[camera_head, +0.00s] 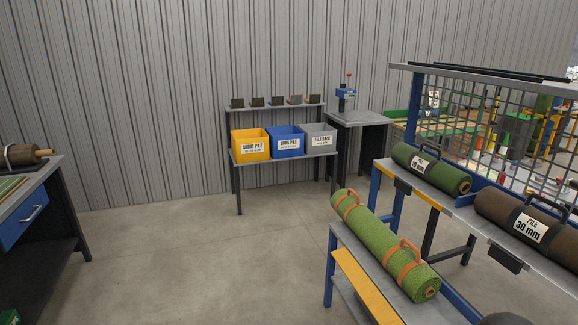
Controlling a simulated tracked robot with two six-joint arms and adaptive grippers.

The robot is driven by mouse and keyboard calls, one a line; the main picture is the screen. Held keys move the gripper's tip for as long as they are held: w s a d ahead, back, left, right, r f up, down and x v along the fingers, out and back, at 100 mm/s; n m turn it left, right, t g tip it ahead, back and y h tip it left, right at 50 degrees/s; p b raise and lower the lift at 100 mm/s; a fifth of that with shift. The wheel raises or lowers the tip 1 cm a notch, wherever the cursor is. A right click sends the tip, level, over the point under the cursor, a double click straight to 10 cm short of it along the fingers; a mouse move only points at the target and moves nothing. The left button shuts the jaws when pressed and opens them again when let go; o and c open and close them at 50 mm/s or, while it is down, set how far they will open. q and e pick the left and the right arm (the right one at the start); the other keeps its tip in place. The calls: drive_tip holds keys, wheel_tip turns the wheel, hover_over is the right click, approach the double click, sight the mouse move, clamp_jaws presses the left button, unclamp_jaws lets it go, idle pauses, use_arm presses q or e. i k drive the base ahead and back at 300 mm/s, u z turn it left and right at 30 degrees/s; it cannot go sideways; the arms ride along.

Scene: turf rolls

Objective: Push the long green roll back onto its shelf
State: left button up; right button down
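The long green roll (378,240) lies on the lower grey shelf (394,298) of the rack at the right. It has two orange straps with handles, and its near end face shows a brown core. It lies lengthwise, from upper left to lower right. Neither of my grippers is in view, and nothing is seen touching the roll.
The upper shelf holds a shorter green roll (428,168) and a brown roll (510,215), with a wire mesh (490,120) behind. Yellow (250,144), blue (286,138) and grey bins stand on a back table. A workbench (30,195) is at left. The middle floor is clear.

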sight(414, 276)
drive_tip(key=i, duration=3.9)
